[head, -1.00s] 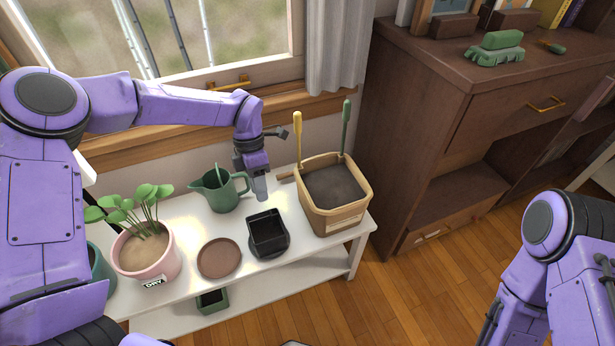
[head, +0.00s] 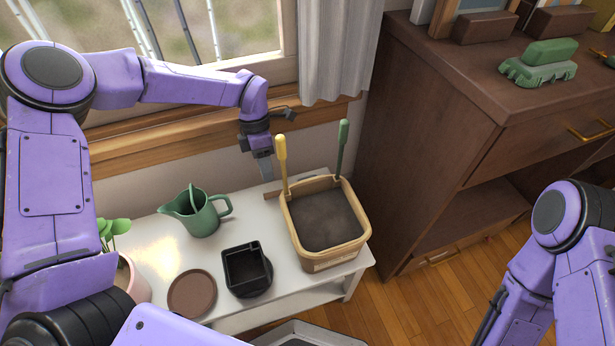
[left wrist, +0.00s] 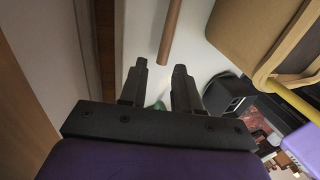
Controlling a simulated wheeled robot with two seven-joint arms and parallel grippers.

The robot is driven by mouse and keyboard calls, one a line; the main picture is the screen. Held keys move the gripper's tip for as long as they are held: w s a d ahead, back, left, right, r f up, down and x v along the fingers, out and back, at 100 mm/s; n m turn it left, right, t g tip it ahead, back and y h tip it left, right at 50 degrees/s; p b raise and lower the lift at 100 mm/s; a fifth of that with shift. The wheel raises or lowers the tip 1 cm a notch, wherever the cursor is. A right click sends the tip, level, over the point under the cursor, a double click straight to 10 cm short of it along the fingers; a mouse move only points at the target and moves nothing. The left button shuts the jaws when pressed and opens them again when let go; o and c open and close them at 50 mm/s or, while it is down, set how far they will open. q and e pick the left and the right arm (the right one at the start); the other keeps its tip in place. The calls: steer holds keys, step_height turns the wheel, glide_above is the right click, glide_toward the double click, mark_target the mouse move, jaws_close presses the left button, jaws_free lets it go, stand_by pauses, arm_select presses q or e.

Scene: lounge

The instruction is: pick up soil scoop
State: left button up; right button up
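A tan planter box (head: 330,258) filled with dark soil stands at the right end of the white bench. A yellow-handled tool (head: 282,165) and a green-handled tool (head: 342,148) stand upright in it. A brown rod-like handle (head: 272,194) sticks out from its left rim. I cannot tell which one is the soil scoop; their lower ends are hidden. My left gripper (head: 265,172) is above the brown handle, left of the yellow one. In the left wrist view its fingers (left wrist: 160,82) are apart and empty, with the brown handle (left wrist: 170,35) ahead of them. My right gripper is out of view.
A green watering can (head: 203,214), a black square pot (head: 245,268) and a brown saucer (head: 192,293) stand on the white bench (head: 150,245). A potted plant (head: 118,232) is partly hidden by my left arm. The window wall is behind; a brown cabinet (head: 430,130) stands right.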

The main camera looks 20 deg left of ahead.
arm_select(q)
steer(key=b+x, duration=0.1)
steer(key=x, duration=0.2)
steer(key=b+x, duration=0.1)
steer(key=x, duration=0.2)
steer(key=shift+s+d+f+b, duration=0.25)
steer(key=shift+s+d+b, duration=0.05)
steer(key=shift+s, duration=0.05)
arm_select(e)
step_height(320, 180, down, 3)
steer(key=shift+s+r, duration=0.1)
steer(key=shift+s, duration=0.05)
arm_select(q)
jaws_close()
steer(key=shift+r, duration=0.15)
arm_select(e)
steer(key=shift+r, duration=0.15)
